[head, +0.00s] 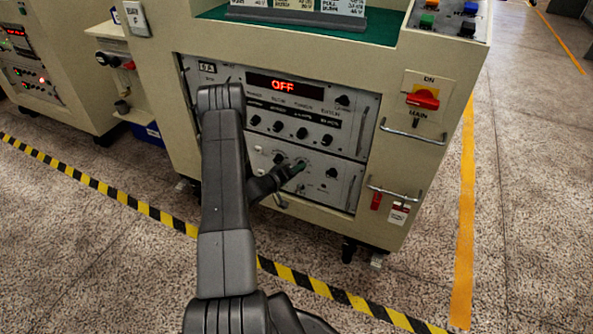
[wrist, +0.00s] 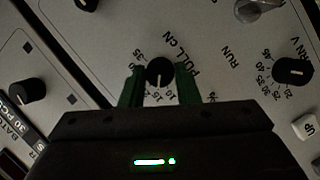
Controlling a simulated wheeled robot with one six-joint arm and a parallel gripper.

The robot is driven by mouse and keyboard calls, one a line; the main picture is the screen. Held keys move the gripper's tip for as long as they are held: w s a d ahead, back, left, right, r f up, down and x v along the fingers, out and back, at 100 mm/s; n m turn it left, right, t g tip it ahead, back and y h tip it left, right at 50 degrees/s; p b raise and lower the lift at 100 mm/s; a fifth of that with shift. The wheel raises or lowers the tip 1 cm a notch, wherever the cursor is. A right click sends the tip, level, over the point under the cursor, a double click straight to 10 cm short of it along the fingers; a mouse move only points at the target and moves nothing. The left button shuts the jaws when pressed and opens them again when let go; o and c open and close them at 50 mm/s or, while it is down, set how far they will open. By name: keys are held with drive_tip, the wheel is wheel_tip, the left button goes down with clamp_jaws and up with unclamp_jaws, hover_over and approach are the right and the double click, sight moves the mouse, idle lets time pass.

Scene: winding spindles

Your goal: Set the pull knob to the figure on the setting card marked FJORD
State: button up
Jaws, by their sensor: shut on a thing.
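The pull knob is a small black round knob (wrist: 159,71) on the lower grey panel, with "PULL" printed beside it and a ring of figures around it in the wrist view. My gripper (wrist: 160,84) has its two green fingers on either side of this knob, shut on it. In the head view my gripper (head: 297,168) reaches the lower panel, and its fingertips and arm hide the knob. The knob's exact pointer setting is too small to tell. Setting cards (head: 296,5) stand on top of the cabinet, cut off by the frame's top edge; I cannot make out the FJORD name.
The upper panel's red display (head: 283,84) reads OFF. A red main switch (head: 423,98) and metal handles (head: 415,133) stick out at right.

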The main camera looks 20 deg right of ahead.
drive_tip(key=o, duration=1)
drive_tip(key=shift+c, duration=0.2)
drive_tip(key=p+v, duration=0.2)
drive_tip(key=v, duration=1.1)
drive_tip(key=shift+s+a+r+p, duration=0.15)
drive_tip(key=shift+a+p, duration=0.15)
drive_tip(key=shift+a, duration=0.05)
drive_tip(key=b+x, duration=0.2)
drive_tip(key=x, duration=1.1)
drive_tip(key=shift+d, duration=0.35)
